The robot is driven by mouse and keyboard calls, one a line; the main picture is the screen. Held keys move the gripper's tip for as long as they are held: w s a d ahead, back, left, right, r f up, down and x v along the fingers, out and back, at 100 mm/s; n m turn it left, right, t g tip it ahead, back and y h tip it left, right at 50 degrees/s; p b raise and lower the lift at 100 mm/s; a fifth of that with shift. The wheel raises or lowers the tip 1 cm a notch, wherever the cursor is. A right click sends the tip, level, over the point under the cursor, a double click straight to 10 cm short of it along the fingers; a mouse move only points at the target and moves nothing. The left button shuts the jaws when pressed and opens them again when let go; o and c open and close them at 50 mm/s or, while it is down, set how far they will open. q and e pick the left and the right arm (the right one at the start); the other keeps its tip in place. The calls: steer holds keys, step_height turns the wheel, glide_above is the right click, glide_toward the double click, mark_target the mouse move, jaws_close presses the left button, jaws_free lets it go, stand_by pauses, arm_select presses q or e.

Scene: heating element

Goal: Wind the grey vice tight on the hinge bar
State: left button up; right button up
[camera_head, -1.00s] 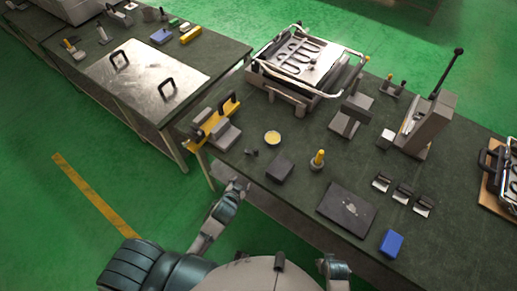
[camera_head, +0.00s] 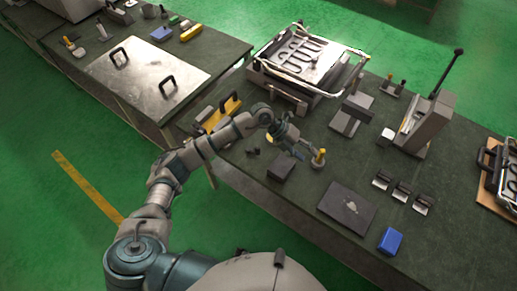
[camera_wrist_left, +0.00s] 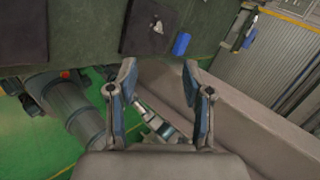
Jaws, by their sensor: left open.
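A grey block-like fixture with a yellow bar and black handle (camera_head: 231,102) sits at the left end of the near table, partly hidden by my left arm; I cannot tell if it is the grey vice. No hinge bar can be made out for certain. My left gripper (camera_head: 299,151) hangs over the table, right of that fixture and close to a yellow-topped post (camera_head: 319,158). In the left wrist view its two fingers (camera_wrist_left: 160,88) are apart with nothing between them. A part of my other arm seems to show beyond them; its gripper is unclear.
A heater unit with a tubular frame (camera_head: 336,93) stands at the back. A grey stand with a long lever (camera_head: 428,125) is to the right. A dark block (camera_head: 281,167), a dark plate (camera_head: 346,207) and a blue box (camera_head: 390,241) lie near the front edge.

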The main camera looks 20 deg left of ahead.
arm_select(q)
steer(key=w+a+y, duration=0.3)
steer(key=a+y, duration=0.1)
steer(key=a, duration=0.3)
steer(key=r+n+y, duration=0.2)
steer(key=y, duration=0.4)
glide_above(256, 148)
steer(key=shift+t, duration=0.3)
steer(key=f, duration=0.4)
steer(key=d+f, duration=0.1)
steer(key=f, duration=0.2)
steer(key=shift+w+d+p, duration=0.1)
steer(key=shift+w+p, duration=0.05)
steer(key=shift+p, duration=0.25)
steer(key=f, duration=0.6)
steer(key=a+f, duration=0.1)
steer(key=f, duration=0.2)
steer(key=shift+f, duration=0.6)
steer(key=shift+d+f, duration=0.1)
steer(key=shift+d, duration=0.3)
arm_select(e)
steer(key=s+d+f, duration=0.1)
steer(key=s, duration=0.5)
steer(key=shift+s+d+f, duration=0.15)
steer(key=shift+d+f, duration=0.1)
steer(key=shift+f, duration=0.15)
arm_select(q)
steer(key=shift+c, duration=0.3)
arm_select(e)
steer(key=shift+d, duration=0.1)
